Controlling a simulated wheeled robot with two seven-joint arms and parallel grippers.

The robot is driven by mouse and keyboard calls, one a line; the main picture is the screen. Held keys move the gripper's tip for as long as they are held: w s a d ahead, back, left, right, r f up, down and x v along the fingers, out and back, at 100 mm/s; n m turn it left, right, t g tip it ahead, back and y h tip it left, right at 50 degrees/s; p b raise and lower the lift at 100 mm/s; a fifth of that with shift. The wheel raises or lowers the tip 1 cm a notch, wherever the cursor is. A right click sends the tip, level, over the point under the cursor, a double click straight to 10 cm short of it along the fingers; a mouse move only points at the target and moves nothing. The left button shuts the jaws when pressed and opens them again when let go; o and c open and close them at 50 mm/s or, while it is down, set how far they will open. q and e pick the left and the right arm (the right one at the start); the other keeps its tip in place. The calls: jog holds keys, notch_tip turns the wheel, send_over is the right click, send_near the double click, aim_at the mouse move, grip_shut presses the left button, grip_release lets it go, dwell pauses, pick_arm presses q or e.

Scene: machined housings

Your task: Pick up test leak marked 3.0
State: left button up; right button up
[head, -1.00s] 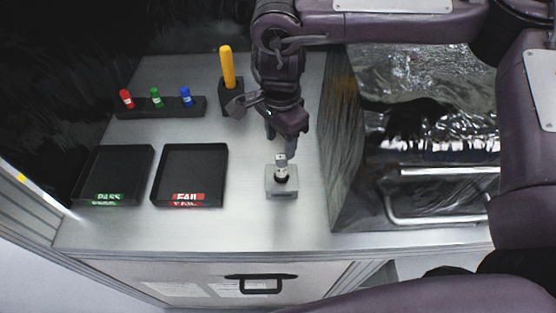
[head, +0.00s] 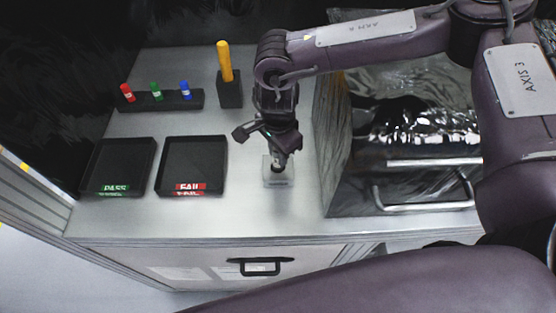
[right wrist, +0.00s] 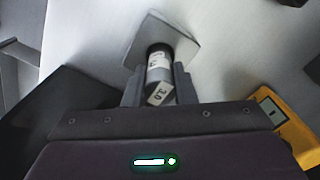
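The test leak (right wrist: 159,68), a small dark cylinder with a white label and a tag reading 3.0, stands upright on a pale grey square block (right wrist: 190,50). In the head view the block (head: 279,183) sits on the bench, and my gripper hides most of the leak. My right gripper (head: 277,165) is directly over the block, pointing down. In the right wrist view its fingers (right wrist: 159,88) are on either side of the leak, very close to it; firm contact does not show. My left gripper is in neither view.
Black trays marked PASS (head: 120,166) and FAIL (head: 194,164) lie to the left. Behind them is a black rack (head: 168,101) with red, green and blue-capped pieces. A yellow-handled tool stands in a black holder (head: 230,94). A foil-covered box (head: 340,165) stands close on the right.

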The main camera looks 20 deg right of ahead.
grip_shut()
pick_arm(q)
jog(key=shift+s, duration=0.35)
pick_arm(e)
jog(key=shift+r, duration=0.1)
